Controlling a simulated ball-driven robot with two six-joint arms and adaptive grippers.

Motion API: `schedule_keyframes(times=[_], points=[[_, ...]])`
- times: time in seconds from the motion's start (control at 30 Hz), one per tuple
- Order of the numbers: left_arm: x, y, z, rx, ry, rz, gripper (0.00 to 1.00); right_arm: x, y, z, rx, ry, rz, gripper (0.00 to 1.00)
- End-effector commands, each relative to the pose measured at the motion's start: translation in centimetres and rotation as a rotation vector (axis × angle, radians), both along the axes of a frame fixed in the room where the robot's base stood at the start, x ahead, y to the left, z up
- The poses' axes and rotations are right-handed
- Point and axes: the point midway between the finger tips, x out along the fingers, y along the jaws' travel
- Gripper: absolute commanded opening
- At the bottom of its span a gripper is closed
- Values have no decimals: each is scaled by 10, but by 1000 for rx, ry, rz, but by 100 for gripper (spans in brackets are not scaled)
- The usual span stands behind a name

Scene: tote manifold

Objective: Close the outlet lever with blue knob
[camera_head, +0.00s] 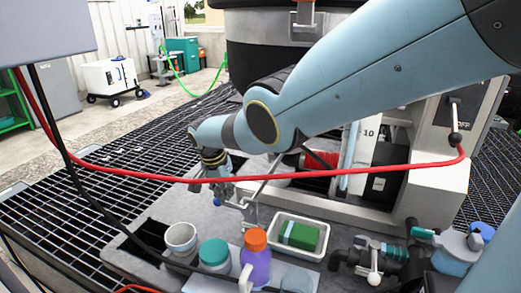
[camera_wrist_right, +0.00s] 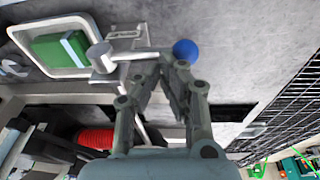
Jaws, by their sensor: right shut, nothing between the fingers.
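The blue knob (camera_wrist_right: 185,50) is a small ball beside my right gripper's fingertips in the wrist view. A small part of it also shows in the head view (camera_head: 217,202), just below the gripper. A grey metal lever bar (camera_wrist_right: 136,54) runs sideways at the fingertips, toward the knob; the fingers hide where they join. My right gripper (camera_wrist_right: 168,62) is shut and empty, with its tips close to the bar and knob. I cannot tell whether they touch. In the head view, the right gripper (camera_head: 222,188) is over the grey deck. My left gripper is not in view.
A white tray (camera_head: 281,251) with a green packet (camera_head: 302,235) lies right of the gripper. An orange-capped purple bottle (camera_head: 256,265), a teal-capped jar (camera_head: 214,256) and a white cup (camera_head: 181,238) stand in front. A red hose (camera_head: 350,172) crosses the scene.

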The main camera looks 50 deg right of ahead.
Motion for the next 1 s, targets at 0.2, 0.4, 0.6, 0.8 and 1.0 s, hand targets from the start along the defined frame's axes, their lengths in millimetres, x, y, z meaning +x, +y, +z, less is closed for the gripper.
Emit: schedule_keyframes(times=[0.2,0.4,0.6,0.8,1.0], points=[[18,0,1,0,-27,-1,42,0,0,0,0,0,0,0],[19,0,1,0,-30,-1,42,0,0,0,0,-1,0,0],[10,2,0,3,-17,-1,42,1,0,2,-1,-1,0,0],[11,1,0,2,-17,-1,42,2,2,16,-2,-4,0,0],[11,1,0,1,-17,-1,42,3,9,47,-2,-6,0,0]])
